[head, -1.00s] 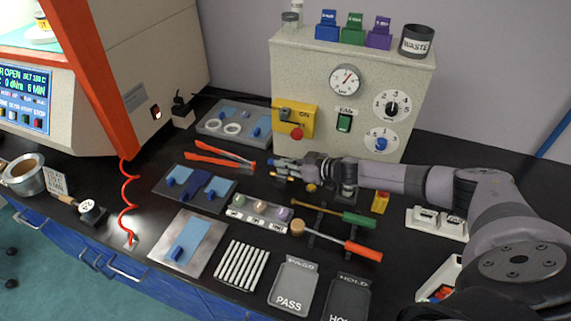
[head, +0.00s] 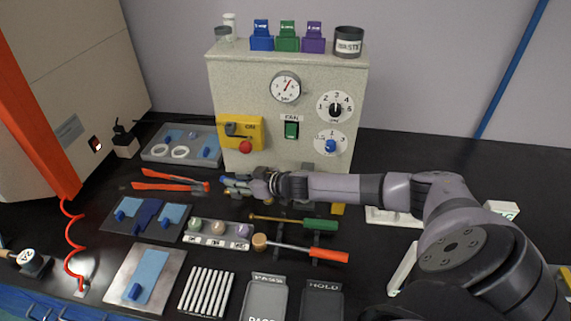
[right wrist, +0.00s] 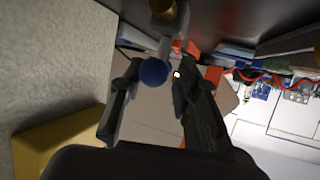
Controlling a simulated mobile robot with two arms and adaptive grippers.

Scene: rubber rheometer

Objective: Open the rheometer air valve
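My right gripper (head: 238,185) reaches in from the right, low in front of the grey console (head: 225,85), below the yellow switch box (head: 238,128). In the right wrist view its two dark fingers (right wrist: 152,95) are apart. A round blue knob (right wrist: 154,72) on a grey stem shows between them, nearer the left finger; contact cannot be told. A brass part (right wrist: 163,10) is beyond the knob. These look like the air valve, mostly hidden by the gripper in the head view. The pressure gauge (head: 285,87) is on the console front. My left gripper is out of view.
Orange tongs (head: 168,182) lie just left of the gripper. A grey tray with white rings (head: 150,150) is behind them. A green-handled tool (head: 318,224) and an orange-handled tool (head: 330,254) lie in front. The bench at right back is clear.

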